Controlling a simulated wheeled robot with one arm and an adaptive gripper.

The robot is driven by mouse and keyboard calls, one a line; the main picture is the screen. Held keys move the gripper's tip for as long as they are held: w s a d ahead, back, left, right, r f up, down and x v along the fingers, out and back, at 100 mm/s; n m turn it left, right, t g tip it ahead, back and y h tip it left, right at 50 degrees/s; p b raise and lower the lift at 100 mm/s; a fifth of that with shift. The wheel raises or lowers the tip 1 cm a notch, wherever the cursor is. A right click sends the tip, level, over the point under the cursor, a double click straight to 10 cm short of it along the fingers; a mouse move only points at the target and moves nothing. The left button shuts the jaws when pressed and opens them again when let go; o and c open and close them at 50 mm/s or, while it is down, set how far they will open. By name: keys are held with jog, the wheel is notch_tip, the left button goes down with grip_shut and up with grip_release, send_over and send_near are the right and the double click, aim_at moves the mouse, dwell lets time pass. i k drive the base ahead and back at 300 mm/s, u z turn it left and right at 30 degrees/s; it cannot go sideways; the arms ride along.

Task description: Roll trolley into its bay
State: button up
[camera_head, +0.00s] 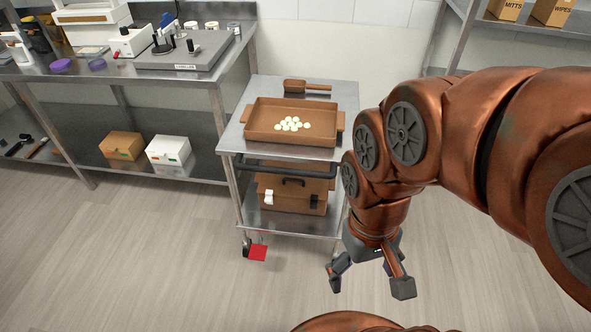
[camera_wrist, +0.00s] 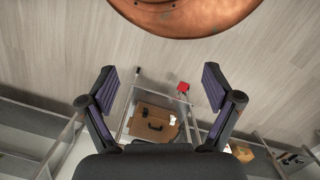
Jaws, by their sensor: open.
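The trolley (camera_head: 230,136) is a steel cart with two shelves, standing against the back wall beside the workbench. Its dark push handle (camera_head: 285,171) runs along the near side, below the top shelf. A brown tray (camera_head: 262,133) with several pale round pieces and a brown scoop (camera_head: 307,87) are on top. A brown case (camera_head: 290,190) sits on the lower shelf and also shows in the wrist view (camera_wrist: 152,124). My gripper (camera_head: 370,284) is open and empty, in front of the trolley's right near corner, apart from the handle. No bay marking is clearly visible.
A shelf rack (camera_head: 530,32) with cartons is at right. The floor (camera_head: 130,260) at front left is clear.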

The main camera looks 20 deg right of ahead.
aim_at(233, 142)
jog(key=u, duration=2.95)
jog(key=k, duration=0.75)
jog(key=z, duration=0.9)
jog(key=i, duration=0.45)
jog(key=u, duration=0.1)
